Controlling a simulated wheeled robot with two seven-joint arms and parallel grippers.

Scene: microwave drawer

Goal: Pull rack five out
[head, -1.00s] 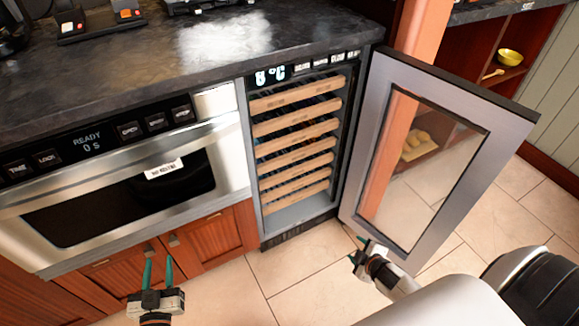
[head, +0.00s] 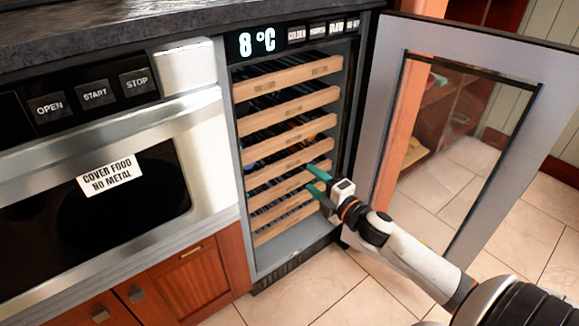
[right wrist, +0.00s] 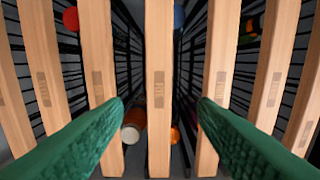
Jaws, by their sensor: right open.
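The wine cooler stands open with several wooden-fronted racks stacked inside, all pushed in. Rack five (head: 277,187), counted from the top, is in the lower half of the stack; its right end is partly behind my right gripper. My right gripper (head: 311,177) is open in front of the right part of the racks, at about that height. In the right wrist view, the two green fingers (right wrist: 160,108) lie either side of one wooden front (right wrist: 158,75); contact cannot be told. My left gripper is out of view.
The cooler's glass door (head: 455,150) stands swung open on the right, close beside my right arm. A microwave drawer (head: 100,205) is at the left, with wooden cabinets (head: 190,285) below. Tiled floor (head: 330,285) lies in front.

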